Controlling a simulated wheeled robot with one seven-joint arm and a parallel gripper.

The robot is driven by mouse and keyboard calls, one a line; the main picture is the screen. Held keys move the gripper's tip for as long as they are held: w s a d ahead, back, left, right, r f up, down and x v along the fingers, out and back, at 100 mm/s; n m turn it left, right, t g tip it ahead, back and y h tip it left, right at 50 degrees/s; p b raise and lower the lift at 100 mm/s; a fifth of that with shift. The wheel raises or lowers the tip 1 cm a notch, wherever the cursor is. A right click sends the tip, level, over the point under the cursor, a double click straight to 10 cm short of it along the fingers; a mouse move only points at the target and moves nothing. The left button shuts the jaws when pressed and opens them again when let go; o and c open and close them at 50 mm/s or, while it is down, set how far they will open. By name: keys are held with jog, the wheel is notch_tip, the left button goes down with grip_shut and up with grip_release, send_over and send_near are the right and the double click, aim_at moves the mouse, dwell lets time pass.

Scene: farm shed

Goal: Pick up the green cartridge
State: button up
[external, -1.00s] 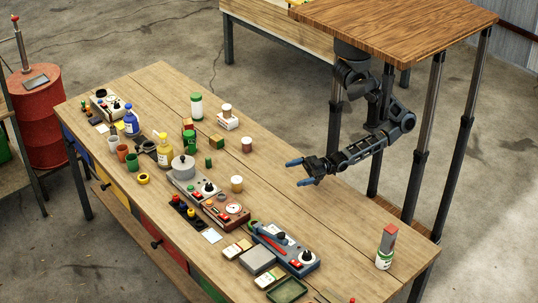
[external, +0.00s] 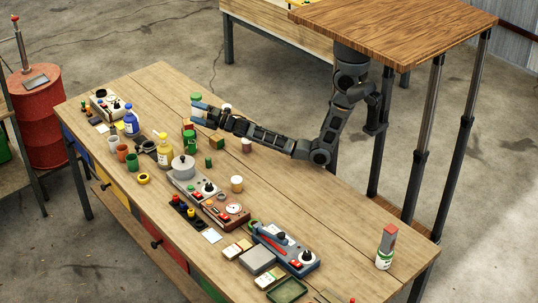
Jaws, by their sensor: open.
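The likely green cartridge (external: 196,97) is a white upright cylinder with a green cap and green band, standing on the far side of the workbench. A white tube with a green label and a red-grey top (external: 385,248) stands at the bench's right end, far from my gripper.
On the wooden workbench (external: 330,215), a green block (external: 189,141), a small green cylinder (external: 208,162) and a brown-topped jar (external: 246,145) stand close to my gripper and forearm. Bottles, cups and control boxes fill the near side. The bench's right part is mostly clear.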

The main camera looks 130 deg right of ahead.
jog(key=s+d+f+n+g+p, duration=0.1)
jog(key=s+d+f+n+g, duration=0.4)
jog(key=d+g, duration=0.3)
jog(key=n+g, duration=0.4)
send_near(196, 95)
jog(key=d, duration=0.1)
jog(key=d+f, duration=0.1)
jog(key=d, duration=0.1)
jog(key=shift+h, duration=0.4)
jog(key=d+b, duration=0.1)
jog(key=d, duration=0.1)
jog(key=d+b, duration=0.3)
jog(key=shift+s+d+f, duration=0.25)
jog(key=shift+d+f, duration=0.05)
jog(key=shift+d, duration=0.05)
jog(key=shift+d+r+b, duration=0.25)
jog(key=shift+d+b, duration=0.25)
jog(key=shift+d, duration=0.3)
jog(key=shift+c, duration=0.3)
jog(key=c, duration=1.3)
jog(key=shift+c, duration=0.7)
jog(key=shift+r, duration=0.1)
